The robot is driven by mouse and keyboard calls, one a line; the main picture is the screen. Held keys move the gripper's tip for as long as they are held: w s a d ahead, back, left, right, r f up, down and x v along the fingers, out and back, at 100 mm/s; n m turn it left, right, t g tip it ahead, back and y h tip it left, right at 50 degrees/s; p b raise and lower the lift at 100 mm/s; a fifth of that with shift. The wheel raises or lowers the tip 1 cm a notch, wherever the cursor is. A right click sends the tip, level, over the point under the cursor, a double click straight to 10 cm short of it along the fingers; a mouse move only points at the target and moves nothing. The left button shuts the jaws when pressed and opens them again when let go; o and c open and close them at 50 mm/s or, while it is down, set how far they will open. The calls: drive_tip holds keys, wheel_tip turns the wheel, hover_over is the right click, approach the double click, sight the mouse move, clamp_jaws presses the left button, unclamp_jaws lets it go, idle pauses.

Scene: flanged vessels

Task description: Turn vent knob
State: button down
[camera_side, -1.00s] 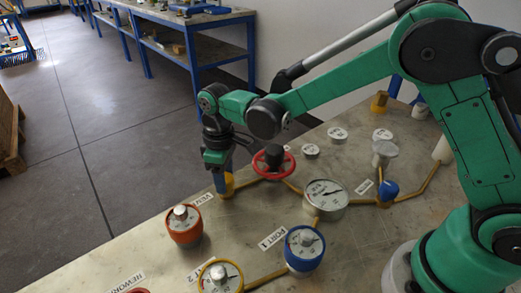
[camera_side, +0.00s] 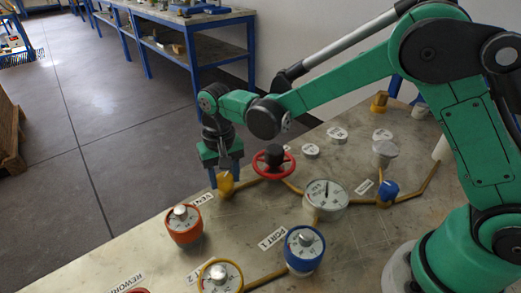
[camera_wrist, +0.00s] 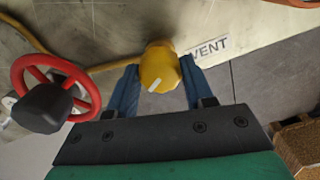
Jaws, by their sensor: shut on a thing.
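The yellow vent knob (camera_wrist: 159,68) sits by the VENT label (camera_wrist: 209,46) in the wrist view, with a white mark on its face pointing to the lower left. My gripper (camera_wrist: 160,88) has its blue fingers on both sides of the knob and is shut on it. In the side view, my gripper (camera_side: 224,183) reaches down to the knob (camera_side: 226,184) at the panel's back left edge. The label (camera_side: 201,199) there is partly readable.
A red handwheel (camera_side: 273,165) with a black hub stands close right of the knob; it also shows in the wrist view (camera_wrist: 55,92). A pressure gauge (camera_side: 325,195) and an orange-ringed vessel (camera_side: 184,225) are nearer the front. The floor lies beyond the panel edge.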

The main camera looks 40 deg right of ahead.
sight(225, 177)
drive_tip(key=m, duration=0.5)
drive_tip(key=shift+m, duration=0.4)
idle(0.4)
drive_tip(key=shift+c, duration=1.7)
unclamp_jaws()
drive_tip(key=shift+r, duration=2.85)
